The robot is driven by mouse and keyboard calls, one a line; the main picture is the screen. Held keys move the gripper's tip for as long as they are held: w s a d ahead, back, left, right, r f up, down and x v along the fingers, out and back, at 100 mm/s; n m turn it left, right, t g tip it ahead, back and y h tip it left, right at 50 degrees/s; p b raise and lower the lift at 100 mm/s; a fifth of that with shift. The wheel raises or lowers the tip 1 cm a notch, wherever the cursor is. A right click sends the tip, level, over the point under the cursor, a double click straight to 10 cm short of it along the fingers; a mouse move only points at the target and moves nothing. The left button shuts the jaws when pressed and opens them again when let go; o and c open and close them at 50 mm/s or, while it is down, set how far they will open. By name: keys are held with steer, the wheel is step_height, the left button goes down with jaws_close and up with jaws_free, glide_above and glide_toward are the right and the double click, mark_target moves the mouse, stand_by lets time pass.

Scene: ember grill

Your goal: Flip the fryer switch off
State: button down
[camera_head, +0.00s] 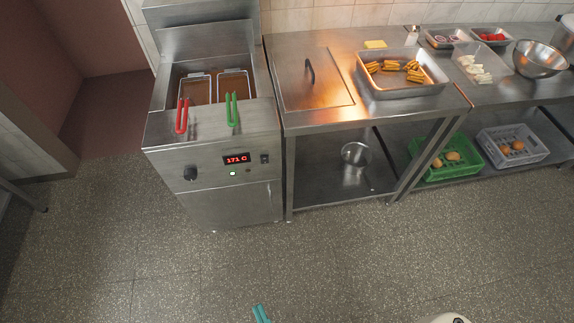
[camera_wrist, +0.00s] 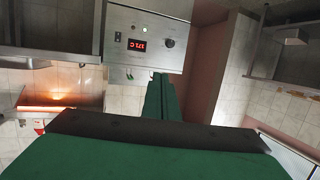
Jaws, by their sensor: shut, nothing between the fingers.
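The steel fryer (camera_head: 225,200) stands at the left in the head view, with its front panel facing me. Its small black switch (camera_head: 265,158) is right of the red display (camera_head: 236,159), which reads 171 C. A green light (camera_head: 232,173) is lit below the display. In the wrist view the panel appears upside down, with the switch (camera_wrist: 118,37) left of the display (camera_wrist: 137,45). My gripper (camera_head: 261,312) shows as teal tips at the bottom of the head view, well apart from the fryer. In the wrist view my gripper (camera_wrist: 160,76) is shut and empty.
A black knob (camera_head: 190,174) is at the panel's left. Red (camera_head: 182,115) and green (camera_head: 231,109) basket handles overhang the fryer's front. A steel counter (camera_head: 300,122) with a food tray (camera_head: 370,85) adjoins at the right. The floor before the fryer is clear.

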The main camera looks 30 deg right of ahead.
mark_target(265, 159)
steer(key=shift+d, duration=0.15)
steer(key=w+d+f+n+t+h, duration=0.1)
steer(key=w+d+f+n+h, duration=0.15)
steer(key=w+f+n, duration=0.4)
steer(key=w+d+f+n+t+h, duration=0.1)
steer(key=w+d+f, duration=0.25)
steer(key=w, duration=0.55)
steer(key=w+d+f+n+h, duration=0.1)
steer(key=w+d+n, duration=0.2)
steer(key=w+d, duration=0.2)
steer(key=w+d+f+n+t+h, duration=0.1)
steer(key=w+d+n, duration=0.3)
steer(key=w, duration=0.7)
steer(key=shift+d+f, duration=0.35)
steer(key=shift+d, duration=0.25)
steer(key=x, duration=1.4)
steer(key=shift+r, duration=0.1)
